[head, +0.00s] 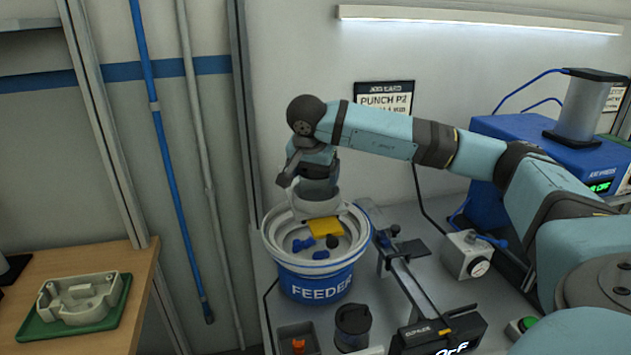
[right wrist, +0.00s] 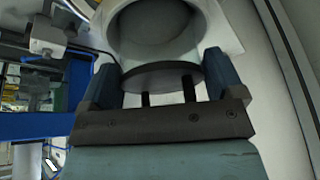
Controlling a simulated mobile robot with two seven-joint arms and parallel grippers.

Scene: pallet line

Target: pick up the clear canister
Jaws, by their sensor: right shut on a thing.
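My right gripper (right wrist: 160,84) is shut on a round, pale grey see-through body with a dark disc at its near end, which I take for the clear canister (right wrist: 155,35). The disc sits between the two blue fingers in the right wrist view. In the head view my right gripper (head: 317,192) is above the feeder bowl, and its fingers are mostly hidden by the wrist. A pale shape shows just under the wrist there, and I cannot tell its outline clearly. My left gripper is not in view.
The blue and white feeder (head: 316,284) holds blue parts and a yellow piece (head: 325,227). A dark lidded jar (head: 352,326) stands in front of it. A rail with a display (head: 440,336) lies to the right. A green tray (head: 40,330) with a grey casting is on the left bench.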

